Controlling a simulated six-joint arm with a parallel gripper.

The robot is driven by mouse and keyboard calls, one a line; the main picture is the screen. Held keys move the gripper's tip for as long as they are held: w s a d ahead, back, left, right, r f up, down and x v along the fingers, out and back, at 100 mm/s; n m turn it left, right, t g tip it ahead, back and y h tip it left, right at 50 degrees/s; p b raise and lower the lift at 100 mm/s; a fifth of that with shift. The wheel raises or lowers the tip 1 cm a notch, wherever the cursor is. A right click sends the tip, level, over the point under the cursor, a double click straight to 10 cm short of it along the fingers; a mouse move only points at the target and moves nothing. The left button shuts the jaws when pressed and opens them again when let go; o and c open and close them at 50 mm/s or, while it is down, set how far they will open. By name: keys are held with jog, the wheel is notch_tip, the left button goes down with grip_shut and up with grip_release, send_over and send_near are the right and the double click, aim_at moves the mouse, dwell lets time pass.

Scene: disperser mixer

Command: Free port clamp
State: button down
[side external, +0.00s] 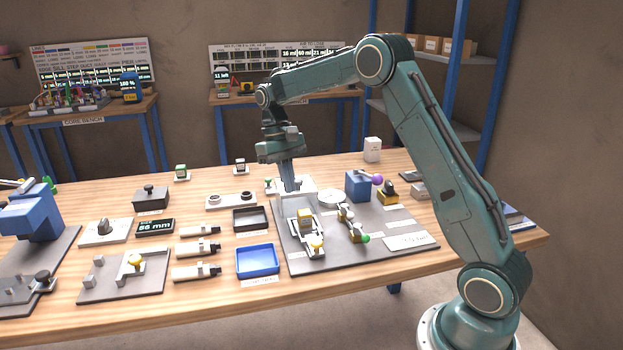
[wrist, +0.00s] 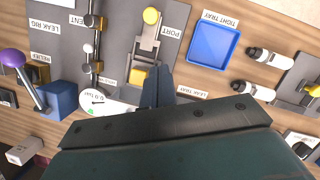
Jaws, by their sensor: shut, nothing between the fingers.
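The port clamp (wrist: 146,45) is a pale metal fixture with a yellow knob (wrist: 151,15) at one end, beside a PORT label (wrist: 167,30) in the wrist view. In the side view the clamp (side external: 307,236) lies on the grey leak rig plate (side external: 383,264), with its yellow knob (side external: 317,243) toward the front edge. My gripper (side external: 292,188) points down above the back left of the plate, behind the clamp and apart from the knob. In the wrist view my gripper (wrist: 158,72) is shut and empty, and its fingers cover part of the clamp's rear end.
Right of the clamp stands a vent rail with valves (side external: 350,222). Behind are a round gauge (side external: 330,197) and a blue block (side external: 358,186) with a purple-knobbed lever (side external: 376,180). A blue tray (side external: 257,261) and a dark tray (side external: 250,219) lie left of the plate.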

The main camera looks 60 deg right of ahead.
jog(key=shift+w+d, duration=0.3)
jog(key=shift+d, duration=0.15)
jog(key=shift+f, duration=0.25)
send_near(312, 248)
jog(key=w+f, duration=0.1)
jog(key=w+d+f, duration=0.1)
jog(key=f, duration=0.1)
jog(key=shift+w+d+f, duration=0.1)
jog(key=shift+w+f, duration=0.05)
jog(key=shift+w, duration=0.25)
jog(key=shift+s+f, duration=0.25)
jog(key=shift+s+a+f, duration=0.1)
jog(key=shift+s+a, duration=0.2)
jog(key=shift+s, duration=0.5)
jog(key=shift+s+a+f, duration=0.15)
jog(key=shift+s+a, duration=0.2)
jog(key=shift+s, duration=0.45)
jog(key=shift+s, duration=0.15)
